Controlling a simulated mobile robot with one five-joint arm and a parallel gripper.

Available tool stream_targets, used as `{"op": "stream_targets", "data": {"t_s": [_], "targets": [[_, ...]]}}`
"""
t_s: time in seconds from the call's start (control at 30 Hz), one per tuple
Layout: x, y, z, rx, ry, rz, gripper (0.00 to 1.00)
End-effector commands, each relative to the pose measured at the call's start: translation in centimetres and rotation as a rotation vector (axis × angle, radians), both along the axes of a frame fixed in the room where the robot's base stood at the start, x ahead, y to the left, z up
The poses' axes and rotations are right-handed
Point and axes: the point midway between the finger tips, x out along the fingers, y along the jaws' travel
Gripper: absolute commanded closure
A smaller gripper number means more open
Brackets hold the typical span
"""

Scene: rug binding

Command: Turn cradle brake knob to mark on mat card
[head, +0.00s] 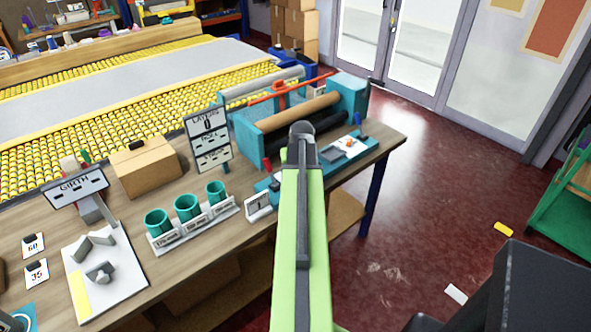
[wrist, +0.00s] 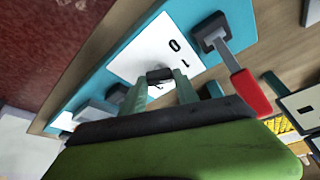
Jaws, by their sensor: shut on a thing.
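In the wrist view a white dial plate (wrist: 140,55) with the marks 0 and 1 lies on a teal base (wrist: 95,82). A small dark knob (wrist: 159,74) stands on this plate. My gripper (wrist: 160,82) is shut on the knob, one grey-green finger on each side. The knob's lower part and any pointer are hidden by the fingers. In the head view the teal roller cradle (head: 347,95) stands at the bench's right end; my arm hides the gripper and knob. A small white card (head: 258,206) stands at the bench front, with a dark mark like a 1.
In the wrist view a red-tipped lever (wrist: 248,92) rises close right of my gripper. In the head view, three teal cups (head: 188,208), a layers sign (head: 208,138) and a cardboard box (head: 145,166) stand left of my arm. The floor (head: 420,190) to the right is mostly clear.

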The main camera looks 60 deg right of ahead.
Motion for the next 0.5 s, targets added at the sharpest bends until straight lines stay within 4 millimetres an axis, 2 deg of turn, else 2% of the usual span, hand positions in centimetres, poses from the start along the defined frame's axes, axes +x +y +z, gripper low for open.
{"op": "stream_targets", "data": {"t_s": [0.03, 0.17, 0.2, 0.5], "targets": [[-0.05, -0.12, 0.02, -0.004, 0.001, 0.000, 0.60], [-0.04, -0.09, 0.02, -0.002, 0.001, 0.000, 0.43], [-0.03, -0.08, 0.02, -0.002, 0.001, 0.000, 0.41], [-0.03, 0.01, 0.17, 0.000, 0.000, 0.001, 0.41]]}}
